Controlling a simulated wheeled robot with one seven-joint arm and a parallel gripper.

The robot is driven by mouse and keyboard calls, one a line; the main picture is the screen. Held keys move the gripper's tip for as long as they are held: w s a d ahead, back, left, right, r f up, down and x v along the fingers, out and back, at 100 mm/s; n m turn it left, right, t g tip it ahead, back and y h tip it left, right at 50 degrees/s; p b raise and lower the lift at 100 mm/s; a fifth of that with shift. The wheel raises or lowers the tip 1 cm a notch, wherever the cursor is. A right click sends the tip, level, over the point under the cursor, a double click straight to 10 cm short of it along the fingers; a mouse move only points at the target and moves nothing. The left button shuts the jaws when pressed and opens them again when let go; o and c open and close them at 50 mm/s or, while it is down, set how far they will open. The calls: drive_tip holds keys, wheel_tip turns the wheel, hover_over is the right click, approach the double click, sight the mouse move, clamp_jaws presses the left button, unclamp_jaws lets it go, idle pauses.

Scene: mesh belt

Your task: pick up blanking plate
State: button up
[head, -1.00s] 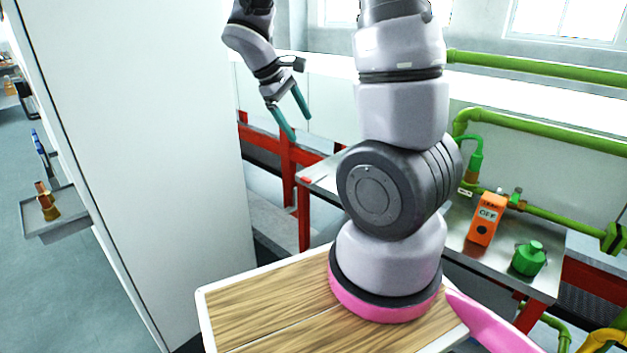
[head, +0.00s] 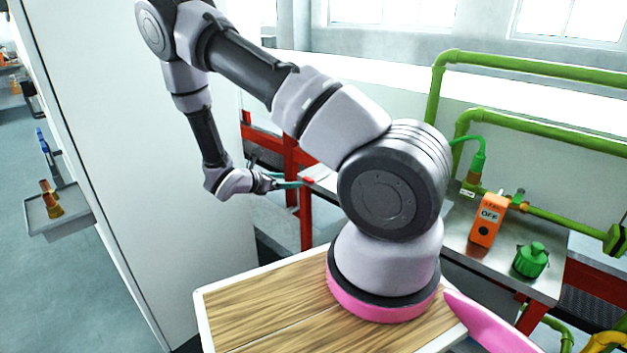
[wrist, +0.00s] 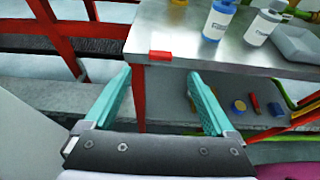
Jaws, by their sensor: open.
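A small flat red piece, which may be the blanking plate (wrist: 160,56), lies at the near edge of the metal table in the wrist view. The same red piece shows in the head view (head: 309,180) at the table's left corner. My gripper (wrist: 159,74) is open, with its teal fingers spread to either side of the red piece and just short of it. Nothing is between the fingers. In the head view my gripper (head: 293,184) points right at the table corner, and whether it touches the piece cannot be told.
A lower shelf (wrist: 215,108) carries small parts. Red frame posts (wrist: 139,98) stand below the table edge. An orange box (head: 487,220) and green valve (head: 531,259) sit farther right.

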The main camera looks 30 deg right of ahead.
sight(306, 180)
drive_tip(key=x, duration=0.7)
drive_tip(key=shift+d+f, duration=0.25)
drive_tip(key=shift+f, duration=0.05)
clamp_jaws()
